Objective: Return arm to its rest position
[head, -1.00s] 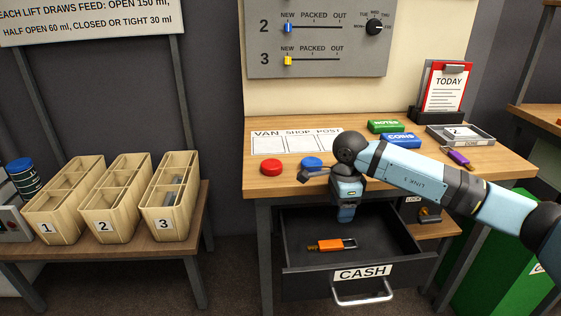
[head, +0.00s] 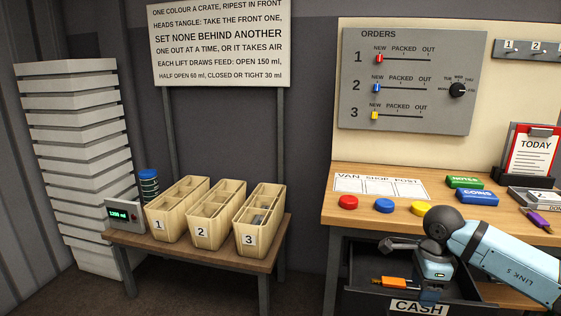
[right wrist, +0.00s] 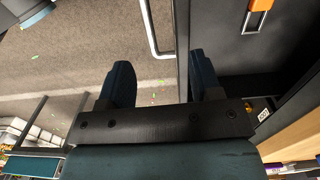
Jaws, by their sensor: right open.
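My right arm (head: 505,260) comes in from the right in the head view. Its gripper (head: 435,283) points down over the open drawer marked CASH (head: 465,290). In the right wrist view, the two dark fingers of the right gripper (right wrist: 160,75) are apart with nothing between them. The drawer's front edge (right wrist: 182,60) passes beneath the fingers there. An orange-handled item (head: 393,283) lies in the drawer, clear of the fingers, and its orange part also shows in the right wrist view (right wrist: 262,5). My left gripper is not in view.
The drawer handle (right wrist: 155,30) sticks out. Three wooden crates (head: 200,238) stand on a low table at left, beside stacked white trays (head: 75,150).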

